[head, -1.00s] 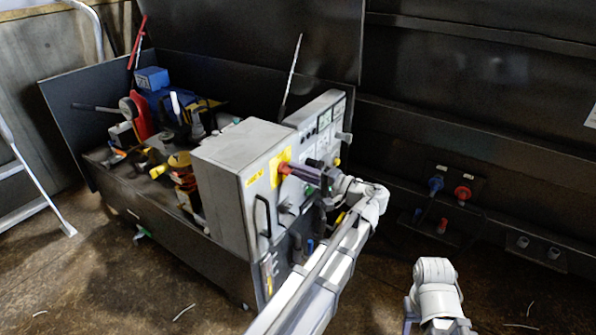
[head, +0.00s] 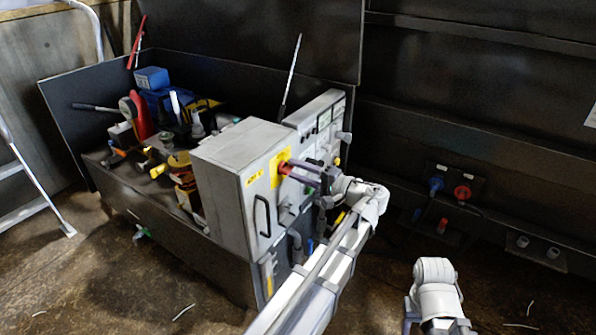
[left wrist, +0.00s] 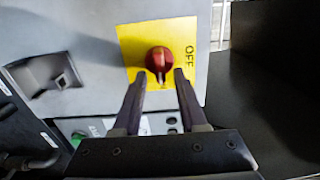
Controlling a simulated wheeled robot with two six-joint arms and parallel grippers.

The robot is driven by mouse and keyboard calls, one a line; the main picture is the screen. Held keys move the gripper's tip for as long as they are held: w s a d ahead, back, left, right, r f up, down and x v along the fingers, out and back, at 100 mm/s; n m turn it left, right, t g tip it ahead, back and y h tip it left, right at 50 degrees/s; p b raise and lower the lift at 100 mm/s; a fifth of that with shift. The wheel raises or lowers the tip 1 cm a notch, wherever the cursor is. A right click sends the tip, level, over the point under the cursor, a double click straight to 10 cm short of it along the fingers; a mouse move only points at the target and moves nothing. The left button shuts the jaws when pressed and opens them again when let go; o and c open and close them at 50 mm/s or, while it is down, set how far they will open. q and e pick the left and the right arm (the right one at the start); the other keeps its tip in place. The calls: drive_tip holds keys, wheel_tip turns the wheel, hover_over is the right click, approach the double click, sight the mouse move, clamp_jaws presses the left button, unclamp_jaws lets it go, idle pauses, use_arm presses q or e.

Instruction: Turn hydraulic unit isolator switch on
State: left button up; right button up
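The isolator switch is a red rotary knob (left wrist: 159,60) on a yellow plate (left wrist: 130,42) marked OFF. In the head view, the yellow plate (head: 280,164) is on the front of the grey cabinet, with the red knob mostly behind my fingers. My left gripper (left wrist: 160,78) is open, with one fingertip on each side of the knob's lower part. Gaps show between the fingers and the knob; contact cannot be told. In the head view, my left gripper (head: 291,167) reaches the plate from the right. My right gripper is out of view; only part of that arm shows.
The grey cabinet (head: 232,150) has a black handle (head: 262,215) left of my arm. Tools and bottles fill the dark bin behind. Red and blue sockets (head: 462,192) are on the right wall.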

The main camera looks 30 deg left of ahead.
use_arm(q)
drive_tip(key=d, duration=0.7)
drive_tip(key=shift+s+d, duration=0.3)
drive_tip(key=shift+d, duration=0.1)
idle(0.3)
